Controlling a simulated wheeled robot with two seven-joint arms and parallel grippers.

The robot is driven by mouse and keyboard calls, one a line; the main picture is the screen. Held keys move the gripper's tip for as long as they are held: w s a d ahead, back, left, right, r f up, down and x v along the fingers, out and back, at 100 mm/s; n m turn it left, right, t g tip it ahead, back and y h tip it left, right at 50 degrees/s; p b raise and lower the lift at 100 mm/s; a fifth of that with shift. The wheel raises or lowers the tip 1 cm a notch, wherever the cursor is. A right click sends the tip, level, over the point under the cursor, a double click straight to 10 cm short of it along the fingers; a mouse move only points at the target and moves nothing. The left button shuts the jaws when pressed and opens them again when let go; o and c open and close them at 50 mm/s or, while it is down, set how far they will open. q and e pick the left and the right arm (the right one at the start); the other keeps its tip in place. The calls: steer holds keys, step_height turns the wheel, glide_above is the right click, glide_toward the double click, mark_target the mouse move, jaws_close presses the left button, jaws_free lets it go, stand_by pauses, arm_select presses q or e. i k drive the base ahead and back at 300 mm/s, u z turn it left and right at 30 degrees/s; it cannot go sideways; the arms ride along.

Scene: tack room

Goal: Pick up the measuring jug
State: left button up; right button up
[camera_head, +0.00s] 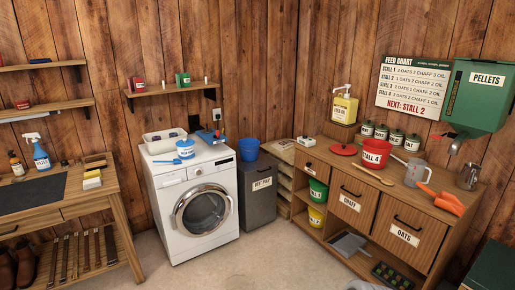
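Neither of my grippers shows in the head view, so nothing is seen touching the jug.
A green pellets dispenser (473,105) hangs above the counter's right end. Several small green canisters (381,132) line the back. A washing machine (196,205) stands left; the middle floor is mostly clear.

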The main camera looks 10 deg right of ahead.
mark_target(416, 168)
steer(key=z, duration=0.25)
steer(key=i, duration=2.3)
steer(key=z, duration=0.65)
